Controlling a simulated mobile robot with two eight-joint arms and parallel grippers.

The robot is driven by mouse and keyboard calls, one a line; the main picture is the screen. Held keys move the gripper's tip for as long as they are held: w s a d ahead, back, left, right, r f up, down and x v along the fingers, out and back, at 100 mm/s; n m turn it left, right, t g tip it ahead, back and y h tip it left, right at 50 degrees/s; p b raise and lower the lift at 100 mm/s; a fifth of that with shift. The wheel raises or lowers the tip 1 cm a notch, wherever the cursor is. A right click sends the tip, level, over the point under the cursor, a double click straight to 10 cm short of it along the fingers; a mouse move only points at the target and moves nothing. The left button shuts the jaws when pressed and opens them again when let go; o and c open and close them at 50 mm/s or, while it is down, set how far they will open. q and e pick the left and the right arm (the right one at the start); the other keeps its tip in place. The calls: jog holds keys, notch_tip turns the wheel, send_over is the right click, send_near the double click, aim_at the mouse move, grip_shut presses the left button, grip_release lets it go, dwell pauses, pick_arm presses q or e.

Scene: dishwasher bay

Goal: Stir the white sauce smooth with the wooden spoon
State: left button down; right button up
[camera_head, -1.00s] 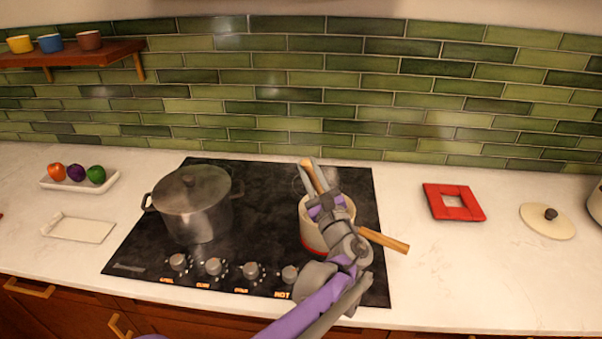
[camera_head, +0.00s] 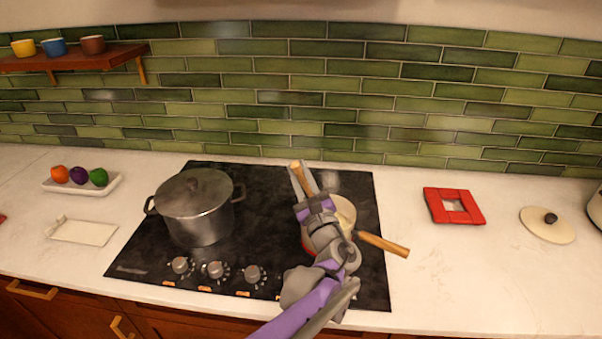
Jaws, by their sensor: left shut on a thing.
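My left gripper (camera_head: 304,181) is shut on the wooden spoon (camera_head: 298,168), whose handle end sticks up between the fingers. The gripper is over the left side of the small cream saucepan (camera_head: 345,213) on the right part of the cooktop. The saucepan has a wooden handle (camera_head: 383,244) pointing right. Pale sauce (camera_head: 341,215) shows in part at the pan's right side. My gripper and arm hide most of the pan and the spoon's lower end. My right gripper is not in view.
A lidded grey pot (camera_head: 196,206) stands on the cooktop's left (camera_head: 145,262). A red square trivet (camera_head: 453,206) and a cream lid (camera_head: 547,225) lie on the right counter. A white tray with fruit (camera_head: 82,183) and an empty spoon rest (camera_head: 84,231) are at left.

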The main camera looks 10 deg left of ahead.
pick_arm(q)
jog(key=shift+s+a+r+p, duration=0.15)
jog(key=shift+a+r+p, duration=0.2)
jog(key=shift+r, duration=0.45)
jog(key=shift+s+a+r+p, duration=0.1)
jog(key=shift+a+r+p, duration=0.1)
jog(key=shift+r+p, duration=0.45)
jog(key=shift+s+a+r+p, duration=0.2)
jog(key=shift+a+r, duration=0.1)
jog(key=shift+r, duration=0.7)
jog(key=shift+s+a+r+p, duration=0.15)
jog(key=shift+a+r+p, duration=0.2)
jog(key=shift+r, duration=0.35)
jog(key=shift+s+a+r+p, duration=0.1)
jog(key=shift+a+r+p, duration=0.1)
jog(key=shift+r+p, duration=0.4)
jog(key=shift+s+a+r+p, duration=0.2)
jog(key=shift+a+r, duration=0.1)
jog(key=shift+r, duration=0.55)
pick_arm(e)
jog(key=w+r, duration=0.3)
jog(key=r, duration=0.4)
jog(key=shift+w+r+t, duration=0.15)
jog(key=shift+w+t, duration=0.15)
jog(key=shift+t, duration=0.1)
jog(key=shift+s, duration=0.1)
